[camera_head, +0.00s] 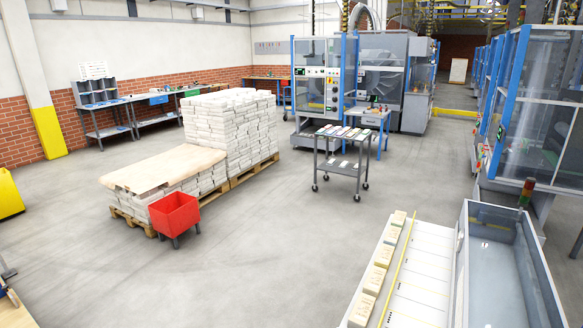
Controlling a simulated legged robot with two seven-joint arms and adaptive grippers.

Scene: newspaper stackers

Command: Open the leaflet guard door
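No door is clearly marked as the leaflet guard door, and I cannot tell which panel it is. A blue-framed machine with clear panels (545,110) stands at the right; its visible panels look closed. Another blue-framed machine (318,75) with a control panel stands at the back centre, with clear upper panels. Whether any of its panels is ajar is too small to tell. Neither of my grippers shows in the head view.
A grey wheeled cart (344,168) with leaflets stands mid-floor. A red bin (175,213) stands before pallets of stacked paper (230,130). A conveyor (425,265) with several bundles and a grey trough (472,250) fill the lower right.

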